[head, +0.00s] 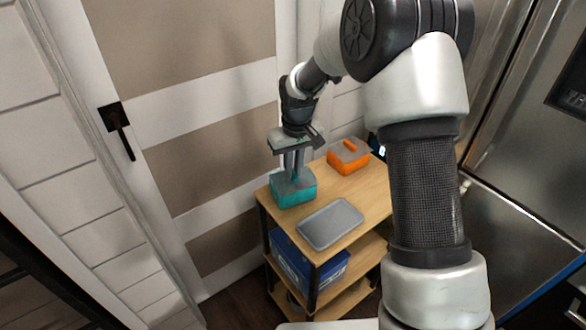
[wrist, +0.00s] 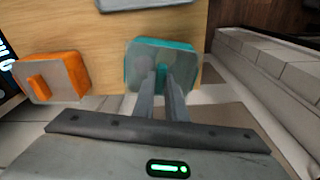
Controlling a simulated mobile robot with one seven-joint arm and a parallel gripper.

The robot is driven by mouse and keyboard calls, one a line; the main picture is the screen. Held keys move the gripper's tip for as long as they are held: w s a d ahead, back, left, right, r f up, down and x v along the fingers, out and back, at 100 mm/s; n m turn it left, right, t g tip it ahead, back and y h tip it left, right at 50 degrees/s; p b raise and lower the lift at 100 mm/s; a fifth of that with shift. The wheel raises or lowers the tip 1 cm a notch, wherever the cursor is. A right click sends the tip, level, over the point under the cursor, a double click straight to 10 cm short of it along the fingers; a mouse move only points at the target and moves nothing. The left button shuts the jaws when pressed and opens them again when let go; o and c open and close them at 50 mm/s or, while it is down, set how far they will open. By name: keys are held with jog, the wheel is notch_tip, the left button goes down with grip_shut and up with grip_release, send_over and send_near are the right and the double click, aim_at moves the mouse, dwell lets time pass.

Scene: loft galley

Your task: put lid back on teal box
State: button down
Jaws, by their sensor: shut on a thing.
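The teal box (head: 296,197) stands upright on the back left corner of the wooden cart top in the head view. Its grey lid (wrist: 142,64) lies over the box opening, and a teal rim shows around it in the wrist view. My gripper (wrist: 163,78) points down from above and is shut on the lid's teal handle (wrist: 162,71). In the head view my gripper (head: 294,176) is right over the box. I cannot tell whether the lid is fully seated, as the fingers hide part of it.
An orange box (head: 349,160) with a grey lid and orange handle stands to the right of the teal box. A grey tray (head: 330,223) lies at the cart's front. A blue box (head: 305,262) is on the shelf below. A door is behind at left, a steel fridge at right.

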dwell(0.3)
jog(key=c, duration=1.2)
grip_release()
jog(key=shift+r+p, duration=2.35)
jog(key=shift+r, duration=1.15)
grip_shut()
